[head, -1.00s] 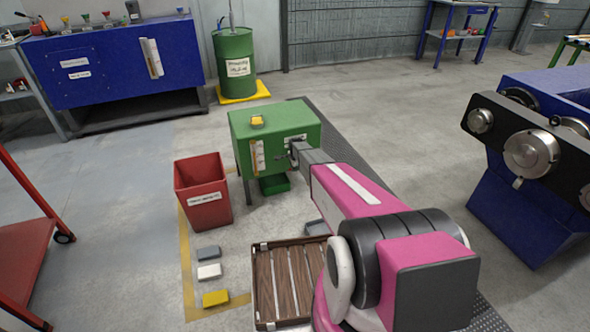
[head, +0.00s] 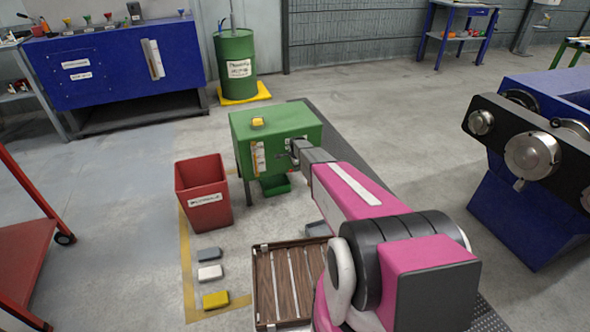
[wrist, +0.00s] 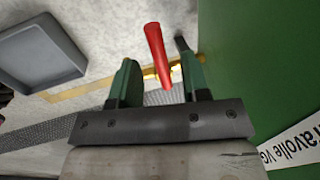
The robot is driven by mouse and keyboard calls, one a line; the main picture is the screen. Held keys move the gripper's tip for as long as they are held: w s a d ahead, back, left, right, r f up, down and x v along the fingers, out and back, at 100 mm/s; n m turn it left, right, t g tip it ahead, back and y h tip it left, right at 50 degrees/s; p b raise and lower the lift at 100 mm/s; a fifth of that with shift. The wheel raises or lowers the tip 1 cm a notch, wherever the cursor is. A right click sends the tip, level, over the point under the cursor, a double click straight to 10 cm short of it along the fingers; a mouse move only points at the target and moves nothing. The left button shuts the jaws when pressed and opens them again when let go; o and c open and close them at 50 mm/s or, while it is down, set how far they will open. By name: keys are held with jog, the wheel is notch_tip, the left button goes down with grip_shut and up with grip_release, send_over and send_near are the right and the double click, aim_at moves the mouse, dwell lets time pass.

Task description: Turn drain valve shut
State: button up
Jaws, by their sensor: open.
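The drain valve shows in the wrist view as a red lever handle (wrist: 156,52) with a brass body (wrist: 150,72) behind it, beside the green tank wall (wrist: 240,60). My gripper (wrist: 158,64) is open, with its green fingers on either side of the red lever. A gap shows on both sides of the lever, so the fingers are not closed on it. In the head view the green tank (head: 268,122) stands on legs, and my gripper (head: 293,150) is at its right front. There the valve is hidden or too small to make out.
A red bin (head: 203,190) stands left of the tank. A low green container (head: 274,187) is under the tank. A slatted wooden crate (head: 263,290) and several small blocks lie nearer. A grey tray (wrist: 40,55) shows in the wrist view. Blue machinery (head: 530,200) is at right.

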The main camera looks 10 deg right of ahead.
notch_tip(320, 180, up, 8)
jog(key=s, duration=0.1)
jog(key=shift+s+d+r, duration=0.15)
jog(key=shift+s, duration=0.2)
